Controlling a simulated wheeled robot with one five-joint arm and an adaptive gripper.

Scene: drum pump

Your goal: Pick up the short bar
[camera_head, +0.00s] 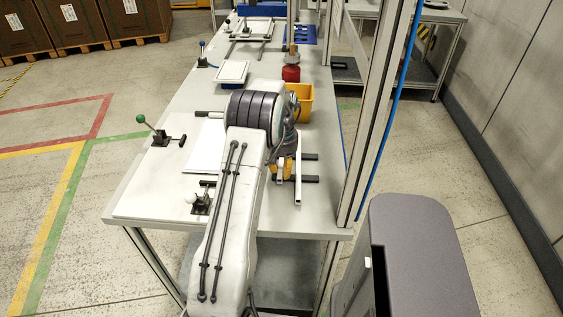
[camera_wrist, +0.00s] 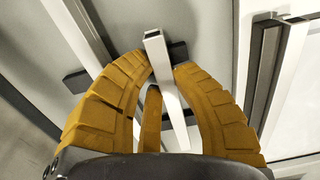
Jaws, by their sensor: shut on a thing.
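The short bar (camera_wrist: 164,75) is a white, square-ended bar in the wrist view. I cannot clearly tell the short bar there from the pale bars beside the fingers.
A yellow bin (camera_head: 304,104) and red-based part (camera_head: 291,73) stand behind. Toggle clamps line the left side. A metal post (camera_head: 376,110) rises at right.

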